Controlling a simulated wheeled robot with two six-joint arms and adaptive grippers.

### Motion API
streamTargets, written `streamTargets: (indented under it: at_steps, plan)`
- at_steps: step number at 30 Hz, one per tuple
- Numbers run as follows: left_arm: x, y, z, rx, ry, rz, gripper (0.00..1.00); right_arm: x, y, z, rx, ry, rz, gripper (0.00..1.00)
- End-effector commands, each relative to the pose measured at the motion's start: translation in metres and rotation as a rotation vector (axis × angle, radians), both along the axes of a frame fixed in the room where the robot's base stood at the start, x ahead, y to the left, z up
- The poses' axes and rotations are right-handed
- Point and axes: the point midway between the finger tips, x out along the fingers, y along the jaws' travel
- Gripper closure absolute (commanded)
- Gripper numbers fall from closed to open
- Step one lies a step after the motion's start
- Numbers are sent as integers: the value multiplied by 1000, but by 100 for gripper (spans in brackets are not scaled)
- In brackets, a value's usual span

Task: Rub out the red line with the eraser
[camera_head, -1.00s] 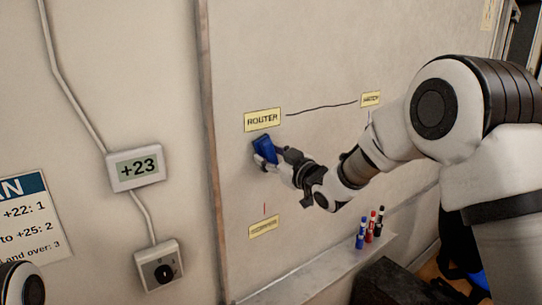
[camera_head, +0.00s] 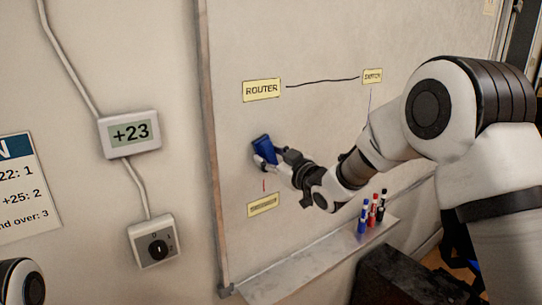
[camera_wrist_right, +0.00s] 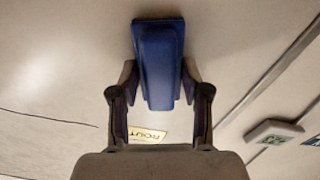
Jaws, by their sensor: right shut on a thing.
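A short red line (camera_head: 264,186) shows on the whiteboard (camera_head: 320,130), just above the lower yellow label (camera_head: 262,205). My right gripper (camera_head: 265,160) is shut on the blue eraser (camera_head: 262,146), at the board between the ROUTER label and the red line. The eraser also shows between the fingers in the right wrist view (camera_wrist_right: 158,60). I cannot tell whether its face touches the board. No red shows between the ROUTER label (camera_head: 262,90) and the eraser. Any line behind the eraser and fingers is hidden. My left gripper is out of view.
A black line (camera_head: 322,82) runs from the ROUTER label to another yellow label (camera_head: 372,76), with a thin bluish line below that, partly behind my arm. Several markers (camera_head: 372,212) stand on the tray ledge (camera_head: 320,262). A +23 display (camera_head: 130,133) and dial box (camera_head: 154,242) are left.

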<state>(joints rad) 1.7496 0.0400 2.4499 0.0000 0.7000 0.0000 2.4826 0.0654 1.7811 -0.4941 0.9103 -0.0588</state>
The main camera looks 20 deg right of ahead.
Motion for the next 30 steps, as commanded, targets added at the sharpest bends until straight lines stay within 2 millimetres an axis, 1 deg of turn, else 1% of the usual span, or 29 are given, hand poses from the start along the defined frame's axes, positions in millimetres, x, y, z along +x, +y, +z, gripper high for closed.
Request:
streamTargets:
  at_steps: [9, 16, 24, 30]
  plan:
    - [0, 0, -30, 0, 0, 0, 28, -1, 0, -34, 0, 0, 0, 93]
    - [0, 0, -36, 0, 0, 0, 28, -2, -1, -41, -1, 0, 0, 93]
    - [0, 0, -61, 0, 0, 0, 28, 0, 0, -71, 0, 1, 0, 93]
    - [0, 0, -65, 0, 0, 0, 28, 1, 0, -77, -1, 0, 0, 93]
